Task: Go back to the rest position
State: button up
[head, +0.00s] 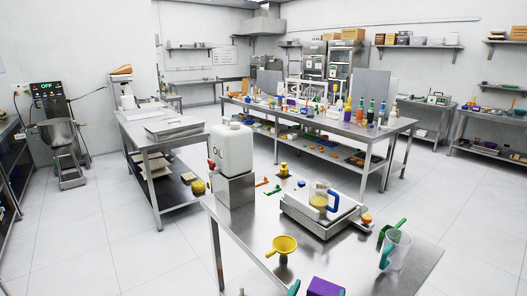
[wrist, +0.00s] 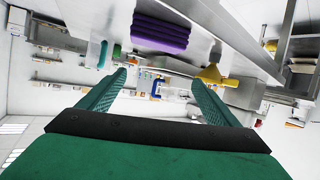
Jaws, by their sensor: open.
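My gripper (wrist: 159,84) shows in the wrist view with its two teal fingers wide apart and nothing between them. That view is upside down, with the steel table overhead in the picture.
The mixer (head: 58,135) at left reads OFF. Floor (head: 105,232) at left is clear.

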jog(key=s+a+f+n+t+y, duration=0.15)
jog(key=s+a+f, duration=0.25)
jog(key=s+f, duration=0.45)
jog(key=s+a+f+n+y, duration=0.2)
jog(key=s+a+f, duration=0.3)
jog(key=s+f, duration=0.4)
jog(key=s+a+r+y, duration=0.1)
jog(key=s+a, duration=0.1)
jog(key=s, duration=0.9)
jog(key=s+a+r+t+y, duration=0.1)
jog(key=s+a+r, duration=0.1)
jog(key=s, duration=1)
jog(key=shift+a+r, duration=0.15)
jog(key=shift+a, duration=0.55)
